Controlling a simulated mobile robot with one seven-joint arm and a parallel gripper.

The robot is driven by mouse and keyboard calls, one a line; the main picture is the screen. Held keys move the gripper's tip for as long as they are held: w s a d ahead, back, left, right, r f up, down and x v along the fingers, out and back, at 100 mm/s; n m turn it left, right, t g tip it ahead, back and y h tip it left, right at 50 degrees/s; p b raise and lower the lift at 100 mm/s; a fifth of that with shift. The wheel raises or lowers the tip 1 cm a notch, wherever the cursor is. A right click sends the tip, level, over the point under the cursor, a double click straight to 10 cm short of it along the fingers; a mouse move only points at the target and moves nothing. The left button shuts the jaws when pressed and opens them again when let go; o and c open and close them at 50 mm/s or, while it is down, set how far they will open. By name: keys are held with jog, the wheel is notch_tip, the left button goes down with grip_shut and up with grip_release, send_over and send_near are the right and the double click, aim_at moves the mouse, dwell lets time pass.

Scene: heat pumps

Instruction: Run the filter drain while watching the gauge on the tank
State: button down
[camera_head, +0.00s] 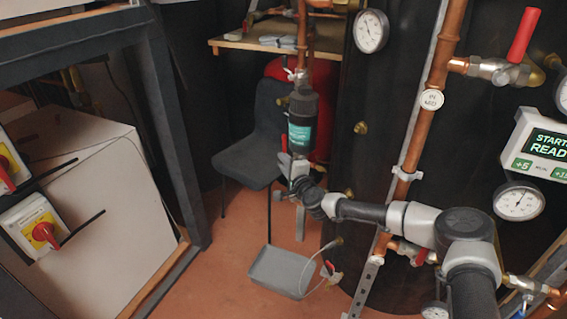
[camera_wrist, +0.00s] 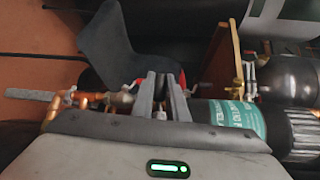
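The filter (camera_head: 302,118) is a black upright cylinder with a teal label, in the head view's upper middle. It also shows in the wrist view (camera_wrist: 236,117), lying sideways. My gripper (camera_head: 291,166) is just below the filter's lower end. In the wrist view its two grey fingers (camera_wrist: 163,82) stand a narrow gap apart. Red handle parts (camera_wrist: 182,79) show beside the fingers; contact cannot be told. Brass and copper drain fittings (camera_wrist: 115,98) lie left of the fingers. The black tank (camera_head: 385,130) carries a round white gauge (camera_head: 371,30); its reading is too small to tell.
A grey tray (camera_head: 280,270) lies on the floor, with a thin hose (camera_head: 313,270) beside it. A black chair (camera_head: 247,160) stands behind my gripper. A copper pipe (camera_head: 424,120) rises in front of the tank. Another gauge (camera_head: 518,201) hangs below a display (camera_head: 545,145) reading "READY".

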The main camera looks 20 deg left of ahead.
jog(key=shift+r+p, duration=0.25)
jog(key=shift+p, duration=0.5)
jog(key=shift+s+a+n+g+h+p, duration=0.1)
jog(key=shift+n+g+h+p, duration=0.3)
jog(key=shift+p, duration=0.5)
jog(key=shift+f+n+g+h+p, duration=0.3)
jog(key=shift+f+n+h+p, duration=0.3)
jog(key=shift+p, duration=0.6)
jog(key=shift+d+f+n+h+p, duration=0.35)
jog(key=shift+f+h+p, duration=0.1)
jog(key=shift+f+h, duration=0.2)
jog(key=c, duration=1.7)
grip_release()
jog(key=shift+c, duration=0.2)
